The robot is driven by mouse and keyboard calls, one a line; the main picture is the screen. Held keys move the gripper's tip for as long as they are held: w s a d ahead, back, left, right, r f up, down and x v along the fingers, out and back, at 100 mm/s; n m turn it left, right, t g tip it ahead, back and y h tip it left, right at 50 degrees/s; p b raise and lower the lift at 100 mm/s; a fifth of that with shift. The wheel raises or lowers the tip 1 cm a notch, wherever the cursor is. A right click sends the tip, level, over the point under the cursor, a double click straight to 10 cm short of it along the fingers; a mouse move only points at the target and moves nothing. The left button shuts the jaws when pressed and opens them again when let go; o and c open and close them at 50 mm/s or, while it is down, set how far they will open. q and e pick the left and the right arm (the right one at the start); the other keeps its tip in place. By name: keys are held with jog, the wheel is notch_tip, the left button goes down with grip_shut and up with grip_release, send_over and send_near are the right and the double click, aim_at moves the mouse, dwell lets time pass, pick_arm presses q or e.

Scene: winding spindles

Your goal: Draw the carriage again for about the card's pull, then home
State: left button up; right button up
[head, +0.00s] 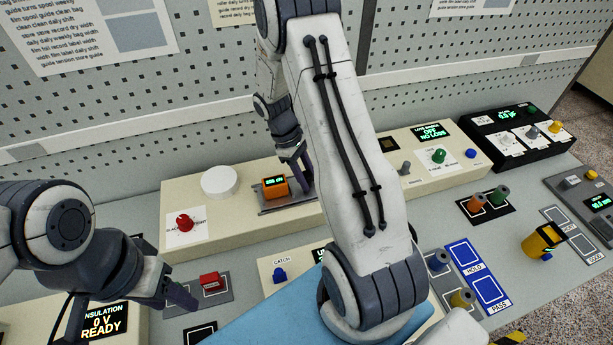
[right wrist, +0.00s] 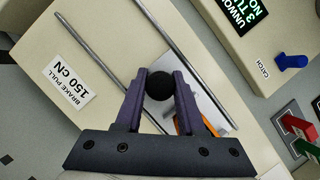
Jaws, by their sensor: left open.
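The carriage is an orange block (head: 275,187) with a small green readout, too small to read surely, on a dark track on the long cream bench unit. Part of its orange body (right wrist: 187,124) shows behind my fingers in the right wrist view. My right gripper (head: 303,168) is at the carriage's right side; in the wrist view its fingers (right wrist: 160,78) close on both sides of a black ball knob (right wrist: 159,86). Two metal rails (right wrist: 100,58) run past it. The card (right wrist: 69,86) reads BRAKE PULL 150 CN. My left gripper (head: 172,292) is open and empty, left of a red block (head: 212,281).
A red knob (head: 185,222) and a white disc (head: 220,182) stand on the cream unit left of the carriage. A blue catch lever (head: 280,276) is in front. My right arm hides the middle of the bench. Spools and trays (head: 491,290) lie to the right.

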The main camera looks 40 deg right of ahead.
grip_shut()
jog(key=shift+w, duration=0.1)
dwell(1.0)
